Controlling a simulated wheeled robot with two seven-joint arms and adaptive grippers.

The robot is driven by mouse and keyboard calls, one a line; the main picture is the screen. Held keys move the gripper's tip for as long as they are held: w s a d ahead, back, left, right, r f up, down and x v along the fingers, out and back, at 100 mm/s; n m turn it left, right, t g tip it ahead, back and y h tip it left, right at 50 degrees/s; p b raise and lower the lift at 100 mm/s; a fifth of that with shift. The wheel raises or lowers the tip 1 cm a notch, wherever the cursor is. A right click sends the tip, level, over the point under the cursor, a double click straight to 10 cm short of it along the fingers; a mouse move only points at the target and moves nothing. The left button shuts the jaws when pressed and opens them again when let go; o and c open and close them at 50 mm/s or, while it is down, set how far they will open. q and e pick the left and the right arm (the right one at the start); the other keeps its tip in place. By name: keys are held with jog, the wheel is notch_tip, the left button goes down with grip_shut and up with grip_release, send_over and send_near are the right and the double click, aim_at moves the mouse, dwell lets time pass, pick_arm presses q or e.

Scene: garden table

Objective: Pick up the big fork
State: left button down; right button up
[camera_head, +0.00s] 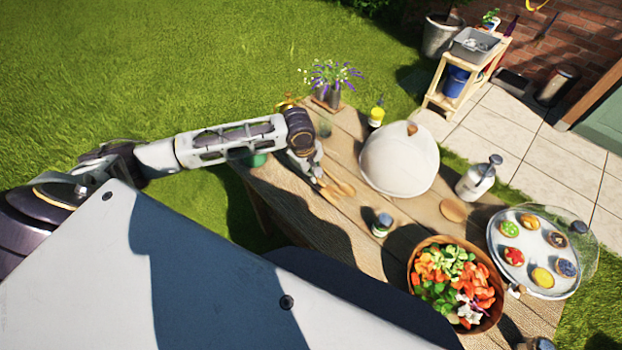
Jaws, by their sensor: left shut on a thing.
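Two long wooden utensils lie close together near the left edge of the wooden table. The one with its head at lower left, which I take for the big fork (329,193), runs up to the fingers of my left gripper (317,175). The other wooden utensil (344,187) lies just to its right. My left gripper points down at the table and is shut on the handle of the big fork. The fingers hide part of the handles, and the tines are too small to make out. My right gripper is not in view.
A white dome with a wooden knob (399,160) stands right of the gripper. A small jar (382,225), a salad bowl (412,272), a white canister (475,182) and a topping tray (497,246) stand farther right. A flower vase (332,97) and a yellow bottle (376,115) stand behind.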

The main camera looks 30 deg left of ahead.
pick_arm(q)
jog(key=shift+r, duration=0.55)
